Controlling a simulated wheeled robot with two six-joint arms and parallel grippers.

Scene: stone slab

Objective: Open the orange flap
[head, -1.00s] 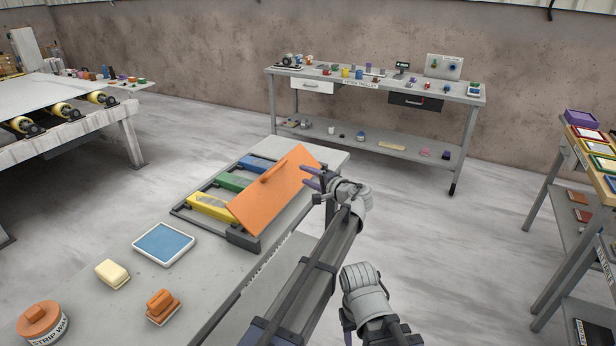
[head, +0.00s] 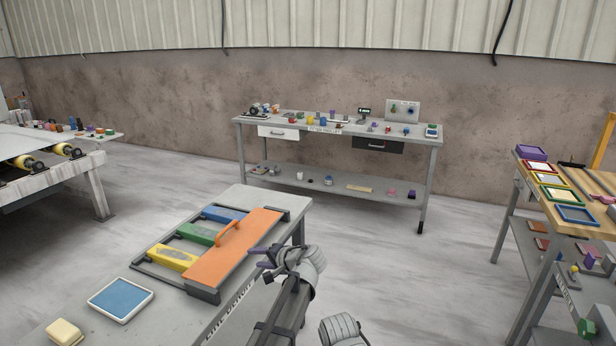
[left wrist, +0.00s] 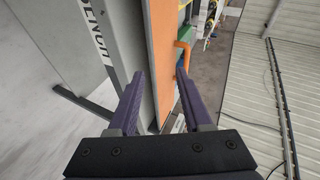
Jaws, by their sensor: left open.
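The orange flap (head: 236,252) lies about flat over the right part of a dark frame (head: 205,294) on the stone slab bench. Its orange handle (head: 229,231) stands up near the flap's left edge. Yellow (head: 171,257), green (head: 198,233) and blue (head: 224,215) blocks show uncovered to its left. My left gripper (head: 263,262) is open and empty, just right of the flap. In the left wrist view, the flap (left wrist: 161,45) and its handle (left wrist: 183,52) appear beyond the open fingers (left wrist: 160,76); I cannot tell whether they touch. My right gripper's fingers are out of view.
On the bench (head: 240,196), a blue-topped tray (head: 121,299) and a cream block (head: 64,332) lie nearer me.

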